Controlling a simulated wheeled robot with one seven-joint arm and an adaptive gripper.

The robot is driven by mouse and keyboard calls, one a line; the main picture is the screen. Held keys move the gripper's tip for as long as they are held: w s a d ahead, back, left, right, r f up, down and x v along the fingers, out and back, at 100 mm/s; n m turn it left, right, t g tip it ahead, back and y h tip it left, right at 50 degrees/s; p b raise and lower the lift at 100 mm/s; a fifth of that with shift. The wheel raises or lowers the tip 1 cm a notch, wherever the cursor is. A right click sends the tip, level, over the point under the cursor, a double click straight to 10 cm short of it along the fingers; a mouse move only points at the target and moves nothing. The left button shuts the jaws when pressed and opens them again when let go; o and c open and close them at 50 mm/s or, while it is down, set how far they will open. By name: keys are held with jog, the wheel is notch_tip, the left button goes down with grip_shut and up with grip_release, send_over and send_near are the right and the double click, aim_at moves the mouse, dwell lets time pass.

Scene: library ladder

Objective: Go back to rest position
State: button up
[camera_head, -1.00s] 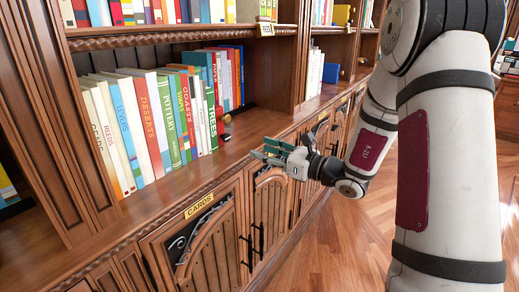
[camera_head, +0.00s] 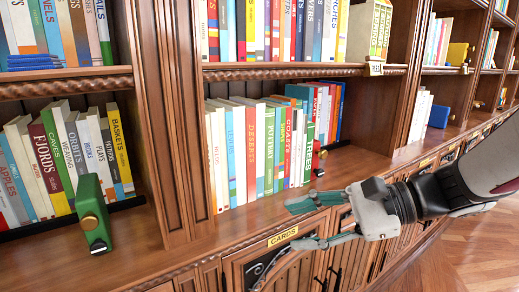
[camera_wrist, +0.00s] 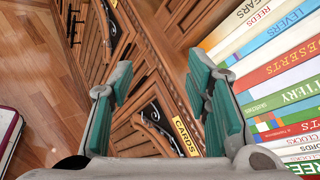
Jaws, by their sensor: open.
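My gripper (camera_head: 308,222) is open and empty in the head view. It is in front of the lower bookshelf, above the cabinet doors and near the yellow CARDS label (camera_head: 283,236). In the wrist view my gripper (camera_wrist: 165,95) shows two teal-padded fingers spread apart with nothing between them. The CARDS label also shows in the wrist view (camera_wrist: 186,136), beyond the fingers. My arm reaches in from the right of the head view.
A row of books (camera_head: 250,150) stands on the lower shelf (camera_head: 240,222) behind my gripper. A green object with a brass knob (camera_head: 94,215) stands at the shelf's left. Cabinet doors (camera_head: 270,270) are below. Wooden floor (camera_head: 470,250) is clear at the lower right.

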jog(key=s+a+n+g+h, duration=0.1)
jog(key=s+n+g+h, duration=0.3)
jog(key=s, duration=0.5)
jog(key=s+d+f+n+t+h, duration=0.1)
jog(key=s+d+f+n+h, duration=0.3)
jog(key=s+d+n+h, duration=0.75)
notch_tip(320, 180, up, 23)
jog(key=s+m+t+y+p, duration=0.1)
jog(key=t+p, duration=0.3)
jog(key=p, duration=1.7)
jog(key=shift+s+d+y+p, duration=0.3)
jog(key=shift+s+d+y, duration=0.15)
jog(key=shift+s+y, duration=0.35)
